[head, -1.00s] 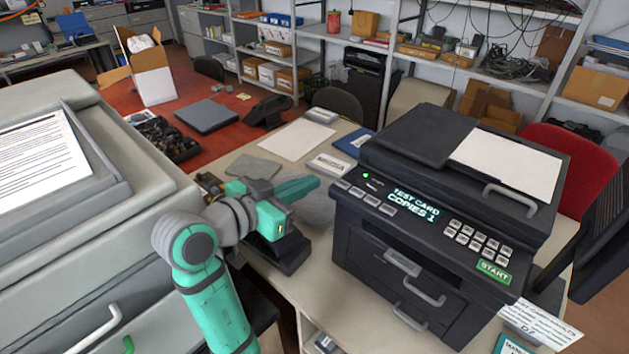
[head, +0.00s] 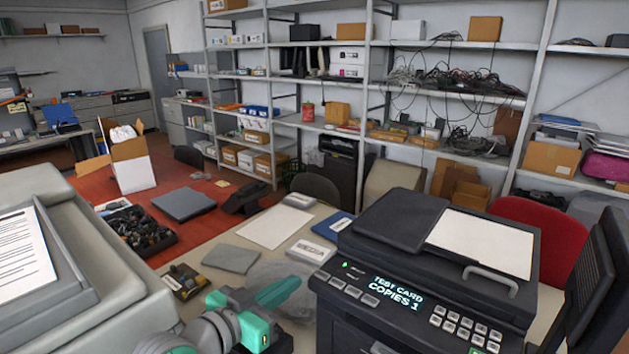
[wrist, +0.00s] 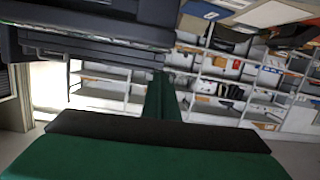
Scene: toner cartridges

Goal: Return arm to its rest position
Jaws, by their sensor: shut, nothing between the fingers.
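My gripper (head: 278,291) is at the bottom of the head view, teal, with its fingers together and nothing between them. It is just left of the black printer (head: 420,262), above the beige desk. I cannot tell the exact gap to the printer. In the wrist view my closed green fingers (wrist: 163,98) point away from the camera, and the underside of a dark machine shows at the upper left. The lower part of my arm is cut off by the head view's bottom edge.
A large grey copier (head: 90,275) stands at left, close to my arm. On the desk are a grey pad (head: 232,259), a white sheet (head: 268,228) and a clear bag (head: 278,272). A dark monitor (head: 588,285) is at right. Shelves (head: 400,88) line the back wall.

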